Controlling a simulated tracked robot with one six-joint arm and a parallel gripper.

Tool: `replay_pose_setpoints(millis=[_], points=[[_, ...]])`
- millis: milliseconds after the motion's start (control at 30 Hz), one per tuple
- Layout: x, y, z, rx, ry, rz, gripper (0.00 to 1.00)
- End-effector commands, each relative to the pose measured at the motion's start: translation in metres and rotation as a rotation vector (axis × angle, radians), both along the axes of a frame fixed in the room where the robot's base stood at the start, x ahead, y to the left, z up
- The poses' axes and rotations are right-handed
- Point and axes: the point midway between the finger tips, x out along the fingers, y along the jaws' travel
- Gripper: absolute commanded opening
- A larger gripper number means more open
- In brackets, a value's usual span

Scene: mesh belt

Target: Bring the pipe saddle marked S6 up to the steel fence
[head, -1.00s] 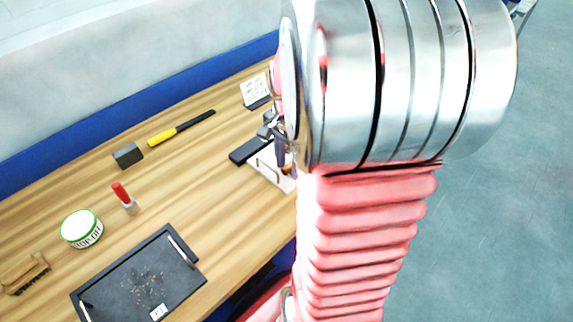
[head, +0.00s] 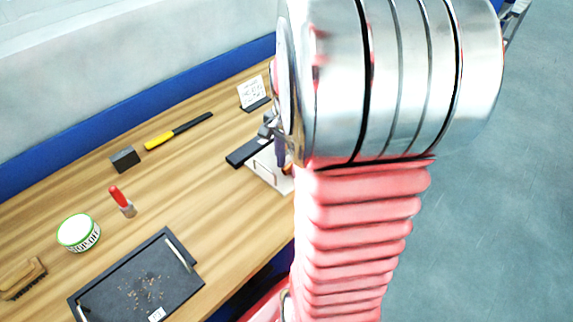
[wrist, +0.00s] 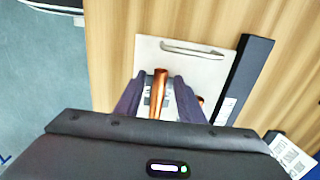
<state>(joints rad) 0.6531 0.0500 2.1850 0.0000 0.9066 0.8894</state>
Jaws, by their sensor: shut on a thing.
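My gripper (wrist: 158,82) is shut on a copper-coloured piece, taken to be the pipe saddle (wrist: 159,98), which shows between its two dark fingers in the wrist view. No S6 mark can be read on it. Ahead of the fingertips lies a pale plate (wrist: 182,62) with a slot-like handle. A long dark bar, which looks like the steel fence (wrist: 243,80), runs along the plate's right side, apart from the held piece. The bar also shows in the head view (head: 248,149). There my arm hides most of the gripper and the piece.
A dark tray (head: 188,290) with crumbs, a round tin (head: 78,231), a brush (head: 22,279), a red-handled tool (head: 122,201), a dark block (head: 125,159) and a yellow-black tool (head: 178,131) lie on the wooden bench. A white sign (head: 252,93) stands behind the bar.

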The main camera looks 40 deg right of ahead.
Motion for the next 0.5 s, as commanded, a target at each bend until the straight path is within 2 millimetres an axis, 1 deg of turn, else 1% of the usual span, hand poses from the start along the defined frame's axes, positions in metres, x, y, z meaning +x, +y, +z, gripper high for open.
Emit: replay_pose_setpoints(millis=[500], points=[[0.0001,-0.0059,0.0002,0.0,0.0,0.0,0.04]])
